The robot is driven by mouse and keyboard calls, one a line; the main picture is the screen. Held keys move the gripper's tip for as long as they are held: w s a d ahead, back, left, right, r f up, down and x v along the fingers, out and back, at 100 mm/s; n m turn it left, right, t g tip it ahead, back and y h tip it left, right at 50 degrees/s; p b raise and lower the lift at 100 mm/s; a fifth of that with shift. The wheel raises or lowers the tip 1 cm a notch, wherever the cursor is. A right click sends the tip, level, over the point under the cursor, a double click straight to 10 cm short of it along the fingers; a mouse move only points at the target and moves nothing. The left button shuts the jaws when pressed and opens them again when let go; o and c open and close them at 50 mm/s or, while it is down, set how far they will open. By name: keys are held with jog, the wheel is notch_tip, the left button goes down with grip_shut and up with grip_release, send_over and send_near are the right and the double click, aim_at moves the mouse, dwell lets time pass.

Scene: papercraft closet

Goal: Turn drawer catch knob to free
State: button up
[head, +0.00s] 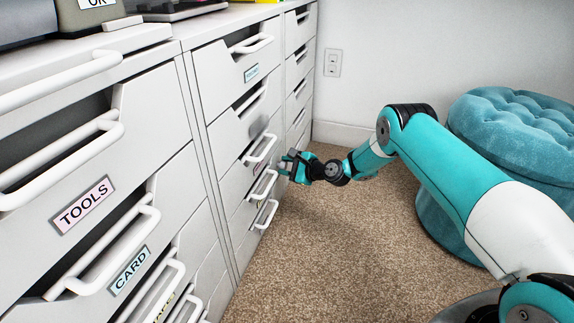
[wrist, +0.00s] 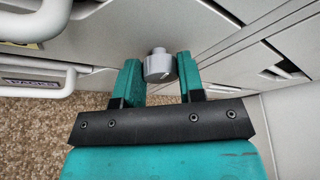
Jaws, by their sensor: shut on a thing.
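The catch knob (wrist: 158,66) is a small grey cylinder with a thin pale mark on its face, standing out from a white drawer front in the wrist view. My gripper (wrist: 160,78) has its two teal fingers on either side of the knob, shut on it. In the head view my gripper (head: 285,166) reaches the middle column of drawers from the right, at the height of the lower handles. The knob is too small or hidden to make out there.
White drawers with bar handles fill the left, with labels such as TOOLS (head: 83,205) and CARD (head: 130,270). White handles (wrist: 35,22) lie left of my gripper in the wrist view. A teal tufted ottoman (head: 512,130) stands at right. Brown carpet (head: 330,270) is clear between.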

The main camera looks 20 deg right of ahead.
jog(key=n+t, duration=0.1)
jog(key=n, duration=0.1)
jog(key=shift+f+n+t, duration=0.2)
jog(key=shift+n+t, duration=0.2)
jog(key=n, duration=0.2)
jog(key=n+t, duration=0.1)
jog(key=shift+s+f+n+t+b, duration=0.1)
jog(key=shift+f+n+t+b, duration=0.1)
jog(key=shift+n+t+b, duration=0.15)
jog(key=n+t+y+b, duration=0.1)
jog(key=n, duration=0.2)
jog(key=shift+f+b, duration=0.2)
jog(key=shift+b, duration=0.1)
jog(key=shift+n+t+y+b, duration=0.55)
jog(key=shift+n+b, duration=0.4)
jog(key=shift+n, duration=1.3)
jog(key=shift+y, duration=0.25)
jog(key=o, duration=0.9)
jog(key=shift+r, duration=0.1)
jog(key=shift+o, duration=0.2)
